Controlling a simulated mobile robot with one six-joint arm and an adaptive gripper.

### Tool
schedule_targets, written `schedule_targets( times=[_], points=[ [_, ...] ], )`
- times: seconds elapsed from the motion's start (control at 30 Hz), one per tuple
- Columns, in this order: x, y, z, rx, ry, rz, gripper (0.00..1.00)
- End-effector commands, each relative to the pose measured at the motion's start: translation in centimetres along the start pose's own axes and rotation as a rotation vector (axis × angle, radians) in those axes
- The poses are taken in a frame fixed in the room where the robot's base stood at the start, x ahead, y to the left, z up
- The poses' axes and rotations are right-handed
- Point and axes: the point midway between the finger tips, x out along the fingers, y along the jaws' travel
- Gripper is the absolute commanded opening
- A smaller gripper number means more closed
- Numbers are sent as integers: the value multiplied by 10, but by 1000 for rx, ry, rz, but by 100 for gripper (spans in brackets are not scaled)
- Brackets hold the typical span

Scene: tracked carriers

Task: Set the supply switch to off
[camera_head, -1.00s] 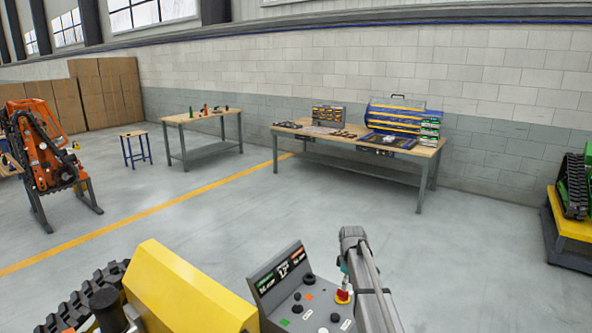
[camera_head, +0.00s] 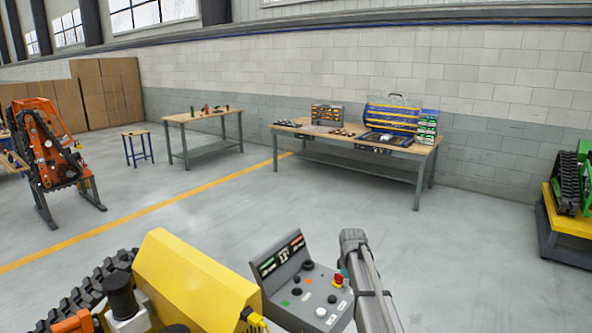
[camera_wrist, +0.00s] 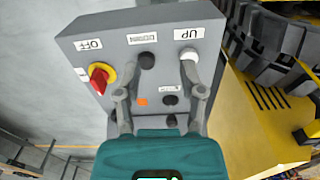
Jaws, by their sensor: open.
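The grey control panel (camera_wrist: 70,45) fills the upper middle of the wrist view, with its labels upside down. The supply switch, a red knob on a yellow ring (camera_wrist: 100,77), is at the panel's left, near the OFF label (camera_wrist: 89,44). A second label to its left is too small to read. The knob also shows in the head view (camera_head: 339,280), beside my arm. My gripper (camera_wrist: 158,88) is open over the panel, its fingers spread around black buttons and an orange mark. Its left finger is just right of the red knob, with no clear grip on it.
A white button (camera_wrist: 189,56) under the UP label is near my right finger. Workbenches (camera_head: 410,150) stand at the wall, with open floor between.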

Motion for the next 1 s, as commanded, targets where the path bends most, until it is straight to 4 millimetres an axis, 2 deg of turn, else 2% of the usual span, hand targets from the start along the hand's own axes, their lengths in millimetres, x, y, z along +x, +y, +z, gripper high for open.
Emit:
schedule_targets(
  times=[0.27, 0.47, 0.57, 0.8, 0.9, 1.0],
  points=[
    [16, -34, 25, 116, 0, 0, 51],
    [32, -68, 52, 250, 0, 0, 51],
    [44, -94, 72, 344, 0, 0, 51],
    [79, -172, 133, 654, -1, 1, 51],
    [88, -195, 152, 761, -1, 1, 51],
    [94, -210, 163, 835, -1, 1, 51]
  ],
)
